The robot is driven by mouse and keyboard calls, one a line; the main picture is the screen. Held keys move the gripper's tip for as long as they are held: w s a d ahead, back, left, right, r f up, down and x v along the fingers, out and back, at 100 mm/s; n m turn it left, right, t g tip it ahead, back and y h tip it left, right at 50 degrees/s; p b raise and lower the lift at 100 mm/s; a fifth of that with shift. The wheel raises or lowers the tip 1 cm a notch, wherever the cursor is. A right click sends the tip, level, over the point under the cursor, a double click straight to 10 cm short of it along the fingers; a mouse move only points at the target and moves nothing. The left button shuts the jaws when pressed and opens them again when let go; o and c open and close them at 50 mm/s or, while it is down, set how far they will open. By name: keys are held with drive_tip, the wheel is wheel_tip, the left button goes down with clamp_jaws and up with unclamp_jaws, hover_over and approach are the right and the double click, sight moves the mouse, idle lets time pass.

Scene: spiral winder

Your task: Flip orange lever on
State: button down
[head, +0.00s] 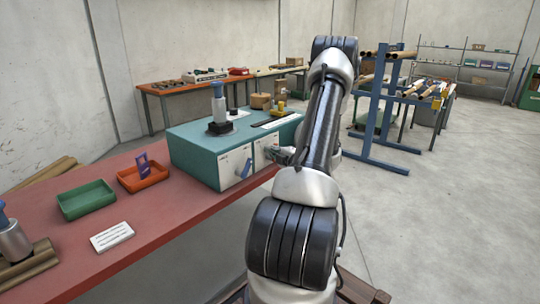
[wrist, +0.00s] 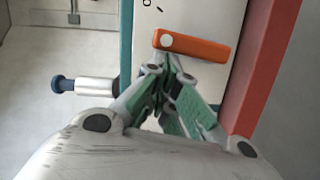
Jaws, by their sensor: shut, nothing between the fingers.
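The orange lever (wrist: 200,49) is on the white front panel (wrist: 212,14) of the teal machine (head: 205,136). In the wrist view it extends from a round pale pivot (wrist: 166,41) toward the red table edge, slightly tilted. My gripper (wrist: 167,66) is shut and empty, its fingertips beside the lever near the pivot end. I cannot tell whether they touch it. In the head view my gripper (head: 283,155) is at the right part of the machine's front, and I cannot make out the orange lever there.
A blue lever (head: 243,169) sits on the neighbouring panel to the left. The red table (head: 150,213) holds a green tray (head: 86,200) and an orange tray (head: 142,178). A blue rack (head: 385,110) stands behind on the right. Floor at the right is clear.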

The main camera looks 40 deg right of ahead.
sight(275, 144)
drive_tip(key=shift+d+r+m+g, duration=0.15)
drive_tip(key=shift+d+r+m, duration=0.1)
drive_tip(key=shift+d+m, duration=0.4)
drive_tip(key=shift+d+r+m+g, duration=0.2)
drive_tip(key=shift+d+m, duration=0.25)
drive_tip(key=shift+d, duration=0.35)
drive_tip(key=shift+w+d, duration=0.1)
drive_tip(key=shift+d, duration=0.05)
drive_tip(key=shift+r, duration=0.1)
